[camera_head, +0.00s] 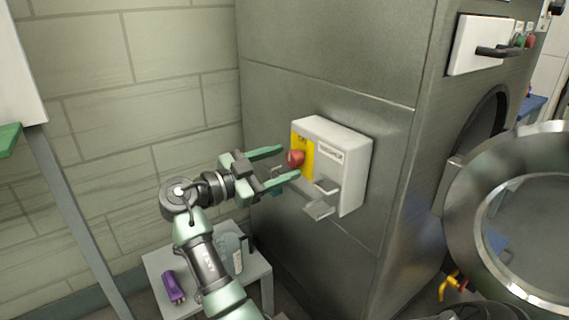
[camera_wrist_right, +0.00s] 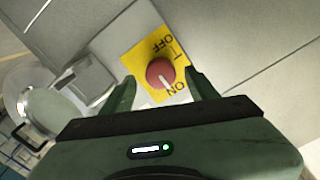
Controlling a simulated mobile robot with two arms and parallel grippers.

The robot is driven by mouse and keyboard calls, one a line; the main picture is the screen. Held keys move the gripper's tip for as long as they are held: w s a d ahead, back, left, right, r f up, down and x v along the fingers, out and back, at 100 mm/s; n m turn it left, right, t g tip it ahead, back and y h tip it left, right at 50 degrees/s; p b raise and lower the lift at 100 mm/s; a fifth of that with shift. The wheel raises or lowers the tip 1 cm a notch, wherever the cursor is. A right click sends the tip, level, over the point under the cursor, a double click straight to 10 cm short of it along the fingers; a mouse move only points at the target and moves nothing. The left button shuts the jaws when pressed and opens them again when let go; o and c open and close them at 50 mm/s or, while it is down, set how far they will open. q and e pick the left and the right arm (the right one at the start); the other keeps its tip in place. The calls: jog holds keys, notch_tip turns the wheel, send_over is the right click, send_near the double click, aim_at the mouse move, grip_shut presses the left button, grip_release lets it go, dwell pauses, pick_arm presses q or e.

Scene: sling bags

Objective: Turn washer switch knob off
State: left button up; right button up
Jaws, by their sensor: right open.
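The red switch knob (camera_head: 296,158) sits on a yellow plate (camera_head: 304,148) on the front of a white switch box (camera_head: 352,172), which is fixed to the side of the grey washer (camera_head: 340,75). In the right wrist view the knob (camera_wrist_right: 160,73) shows a pale pointer line aimed toward the word ON; OFF is printed at the other end of the plate. My right gripper (camera_head: 290,163) is open, with its two green fingers on either side of the knob. I cannot tell whether they touch it. My left gripper is not in view.
A hasp-like metal latch (camera_head: 322,200) juts from the box below the knob. The washer's round door (camera_head: 525,215) stands open at right. A small white table (camera_head: 258,270) below holds a purple item (camera_head: 172,286) and a clear jug (camera_head: 232,252). A tiled wall stands at left.

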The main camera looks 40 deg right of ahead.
jog(key=shift+s+d, duration=0.1)
jog(key=shift+d, duration=1.05)
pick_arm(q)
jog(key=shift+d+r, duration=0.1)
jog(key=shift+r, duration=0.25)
pick_arm(e)
jog(key=shift+c, duration=0.3)
grip_shut()
